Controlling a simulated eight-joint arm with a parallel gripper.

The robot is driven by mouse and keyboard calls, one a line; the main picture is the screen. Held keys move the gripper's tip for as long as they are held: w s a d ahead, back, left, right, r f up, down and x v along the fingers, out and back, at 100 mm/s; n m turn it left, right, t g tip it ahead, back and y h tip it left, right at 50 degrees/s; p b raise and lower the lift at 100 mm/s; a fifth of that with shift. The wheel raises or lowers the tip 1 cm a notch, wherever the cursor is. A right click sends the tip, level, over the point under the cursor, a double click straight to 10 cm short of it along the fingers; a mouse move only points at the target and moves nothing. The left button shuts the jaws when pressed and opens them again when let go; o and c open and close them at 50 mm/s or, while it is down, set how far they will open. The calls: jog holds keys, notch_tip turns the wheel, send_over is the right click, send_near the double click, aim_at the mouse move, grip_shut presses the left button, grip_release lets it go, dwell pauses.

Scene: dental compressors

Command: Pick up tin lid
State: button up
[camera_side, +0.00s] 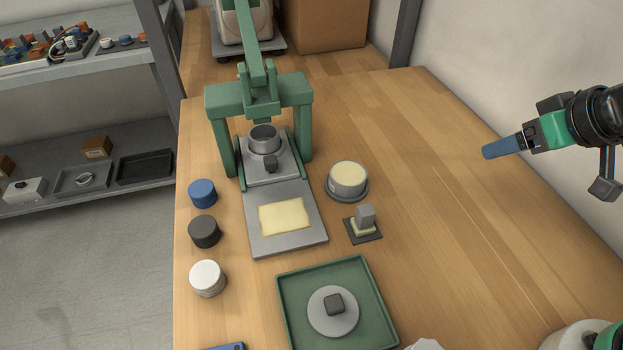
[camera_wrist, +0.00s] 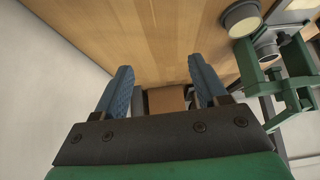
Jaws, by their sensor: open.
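The tin lid, a grey disc with a dark square knob (camera_side: 333,310), lies flat in a green tray (camera_side: 287,309) at the front of the bench. A round tin (camera_side: 348,180) filled with something cream-coloured stands beside the press; it also shows at the top of the wrist view (camera_wrist: 241,18). My gripper (camera_side: 492,152) is raised at the right, well apart from the lid. In the wrist view its two blue ridged fingers (camera_wrist: 158,72) are apart with nothing between them. The lid is not in the wrist view.
A green press (camera_side: 262,100) stands left of the tin, with a cream sheet (camera_side: 284,217) on its plate. Blue (camera_side: 202,193), dark (camera_side: 205,231) and white (camera_side: 207,278) round pieces line the left edge. A small grey-handled block (camera_side: 364,218) sits behind the tray. The bench's right side is clear.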

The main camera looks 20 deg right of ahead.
jog(key=a+f+n+g+y, duration=0.25)
jog(key=a+n, duration=0.45)
jog(key=a, duration=0.4)
jog(key=n+g+y, duration=0.2)
jog(key=n+g, duration=0.3)
jog(key=n, duration=0.5)
send_over(335, 303)
jog(key=d, duration=0.3)
jog(key=shift+t, duration=0.25)
notch_tip(335, 303, down, 4)
jog(key=shift+w+a+f, duration=0.1)
jog(key=shift+a, duration=0.05)
jog(key=shift+a+f, duration=0.15)
jog(key=shift+a, duration=0.05)
jog(key=shift+x, duration=2.65)
jog(key=shift+d, duration=0.1)
grip_shut()
